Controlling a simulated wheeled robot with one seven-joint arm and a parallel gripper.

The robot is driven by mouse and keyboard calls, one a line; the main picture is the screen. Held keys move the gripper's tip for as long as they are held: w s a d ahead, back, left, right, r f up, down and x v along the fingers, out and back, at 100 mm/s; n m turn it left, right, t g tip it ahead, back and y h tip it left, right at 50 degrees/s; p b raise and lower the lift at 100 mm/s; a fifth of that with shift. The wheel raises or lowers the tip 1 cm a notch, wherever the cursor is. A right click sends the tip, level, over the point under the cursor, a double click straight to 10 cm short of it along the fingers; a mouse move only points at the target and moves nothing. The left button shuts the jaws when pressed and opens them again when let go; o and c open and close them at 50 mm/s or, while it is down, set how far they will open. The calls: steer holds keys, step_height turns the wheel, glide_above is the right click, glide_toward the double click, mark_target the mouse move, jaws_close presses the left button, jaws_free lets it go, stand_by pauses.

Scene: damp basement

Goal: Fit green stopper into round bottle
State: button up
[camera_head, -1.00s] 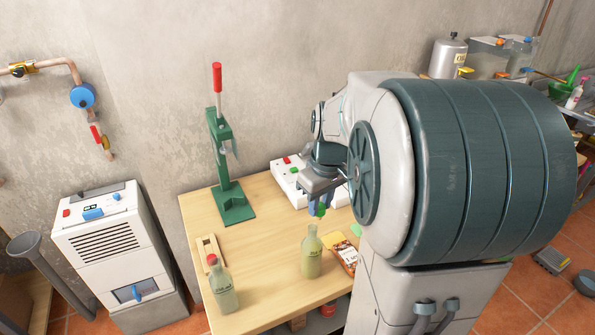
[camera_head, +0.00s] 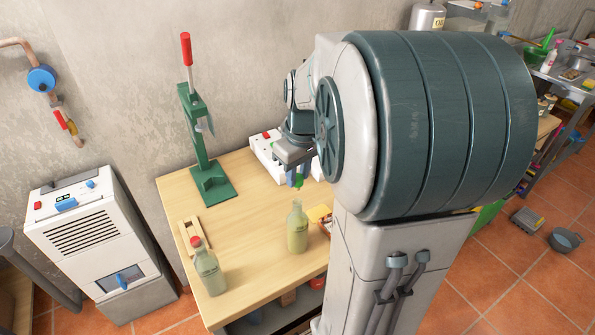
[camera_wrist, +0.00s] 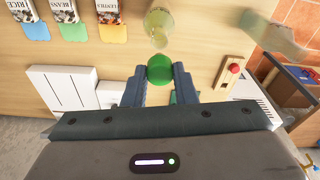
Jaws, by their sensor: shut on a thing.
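A green stopper (camera_head: 299,182) is held between the fingertips of my gripper (camera_head: 296,179). In the wrist view the two blue-grey fingers (camera_wrist: 159,82) press on the round green stopper (camera_wrist: 160,67) from both sides. The round bottle (camera_head: 297,232), pale yellow-green with an open neck, stands upright on the wooden table below the stopper. A small gap shows between the stopper and its mouth. In the wrist view the bottle (camera_wrist: 158,20) lies just beyond the stopper, not clearly lined up with it.
The wooden table (camera_head: 245,255) also bears a green lever press (camera_head: 211,185), a white box (camera_head: 264,153) and a small wooden piece (camera_head: 188,236). A white dehumidifier (camera_head: 90,240) stands left. Free tabletop lies between the bottles.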

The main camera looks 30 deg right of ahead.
mark_target(299, 184)
steer(key=shift+f+b, duration=2)
steer(key=shift+f, duration=0.65)
steer(key=shift+f+b, duration=0.5)
steer(key=o, duration=1.5)
steer(key=shift+r, duration=0.1)
steer(key=shift+r+p, duration=2.6)
steer(key=shift+r, duration=0.85)
